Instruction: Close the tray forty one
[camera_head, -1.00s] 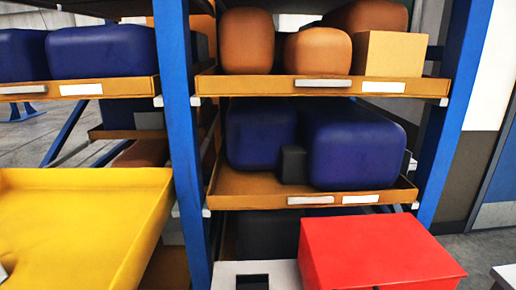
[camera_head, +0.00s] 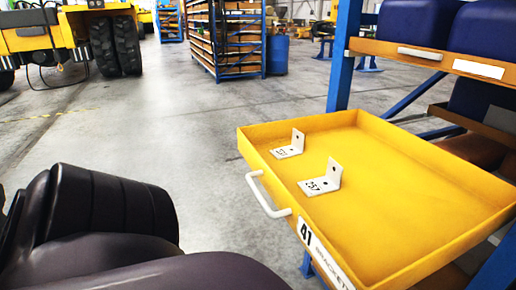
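The yellow tray (camera_head: 362,217), labelled 41 and "BRACKETS" on its front, is pulled out from the blue rack at the right. A white handle (camera_head: 266,196) is on its front wall. Two white metal brackets, one (camera_head: 290,146) farther back and one marked 257 (camera_head: 323,180), lie on the tray floor. A dark arm of mine fills the lower left, left of the tray and apart from the handle. Neither gripper's fingers can be seen.
The rack's blue post (camera_head: 343,60) rises behind the tray. Shelf trays with dark blue castings (camera_head: 484,38) are at the upper right. The grey floor (camera_head: 190,130) left of the tray is clear. A blue drum (camera_head: 277,54) and a yellow vehicle (camera_head: 65,35) stand far back.

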